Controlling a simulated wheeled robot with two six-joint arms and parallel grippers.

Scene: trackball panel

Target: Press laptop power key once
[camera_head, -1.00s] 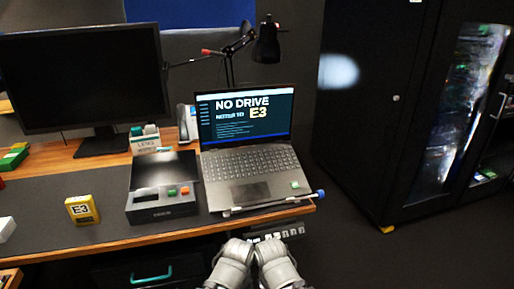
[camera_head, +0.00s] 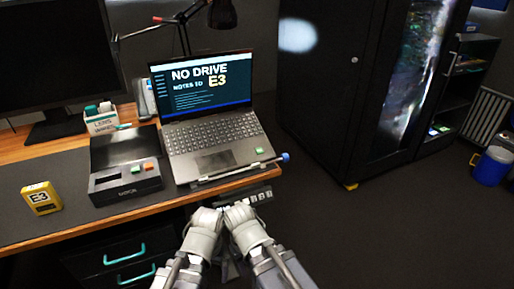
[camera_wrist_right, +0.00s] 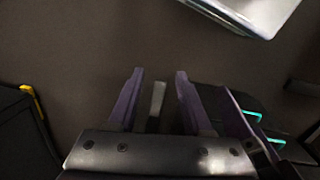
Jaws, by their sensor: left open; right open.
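The open laptop (camera_head: 213,140) stands on the desk on a stand, its screen lit with "NO DRIVE" and "E3". Its keyboard (camera_head: 212,133) faces me; the power key is too small to pick out. My two arms reach in from the bottom, in front of the desk edge. My left gripper (camera_head: 226,266) is mostly hidden between them, low and apart from the laptop. In the right wrist view my right gripper (camera_wrist_right: 157,75) is open with nothing between its fingers. A further purple finger beside it appears to be my left gripper's.
A dock box (camera_head: 126,186) with green and orange buttons sits left of the laptop. A yellow E3 block (camera_head: 41,198) and a monitor (camera_head: 50,60) are farther left. A blue-tipped bar (camera_head: 284,157) sticks out at the laptop's front right. A black cabinet (camera_head: 330,110) stands right.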

